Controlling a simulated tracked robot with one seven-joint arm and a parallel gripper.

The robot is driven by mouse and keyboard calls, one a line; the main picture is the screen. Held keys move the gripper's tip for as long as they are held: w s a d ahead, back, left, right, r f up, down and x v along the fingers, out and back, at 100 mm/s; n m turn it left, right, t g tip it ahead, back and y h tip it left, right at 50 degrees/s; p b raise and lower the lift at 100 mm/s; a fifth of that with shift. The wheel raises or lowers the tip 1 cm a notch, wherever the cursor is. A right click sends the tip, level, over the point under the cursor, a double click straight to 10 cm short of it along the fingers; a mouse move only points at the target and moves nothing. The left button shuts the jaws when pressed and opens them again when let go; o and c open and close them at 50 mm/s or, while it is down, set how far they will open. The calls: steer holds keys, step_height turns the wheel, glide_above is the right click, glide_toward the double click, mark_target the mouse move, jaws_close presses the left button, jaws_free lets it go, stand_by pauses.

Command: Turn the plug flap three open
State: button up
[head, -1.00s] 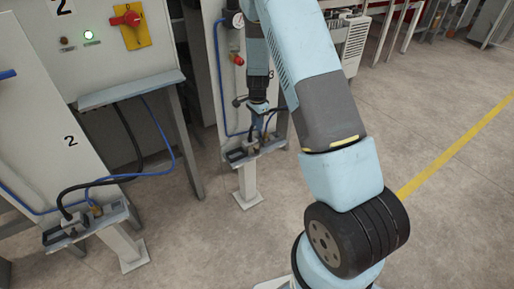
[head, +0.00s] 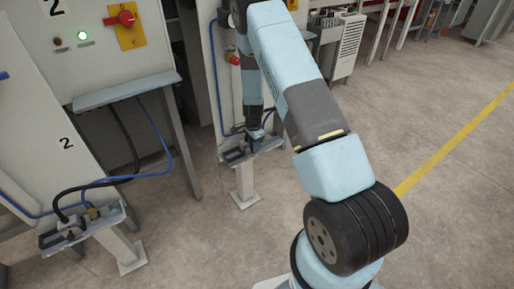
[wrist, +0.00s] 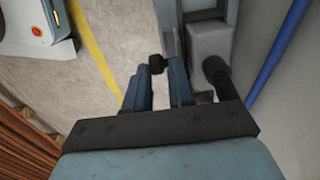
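The plug station three (head: 252,150) is a small grey shelf on a post, right of the station marked 2. My gripper (head: 256,132) is down at this shelf in the head view and hides much of what sits on it. In the wrist view my gripper (wrist: 161,72) has its two fingers apart. A black knob (wrist: 157,64) shows between or just beyond the fingertips, beside a thin grey plate (wrist: 170,43) that looks like the flap. I cannot tell whether the fingers touch the knob. A grey socket box (wrist: 209,48) with a black plug or cable (wrist: 214,70) lies to the right.
Station two (head: 75,228) has a black cable and a blue hose at the left. A red switch (head: 125,18) is on the panel above. A blue pipe (wrist: 275,55) runs along the wall in the wrist view. The floor at right is open, with a yellow line (head: 450,146).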

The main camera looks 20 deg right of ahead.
steer(key=shift+f, duration=0.9)
steer(key=shift+r, duration=0.1)
jaws_close()
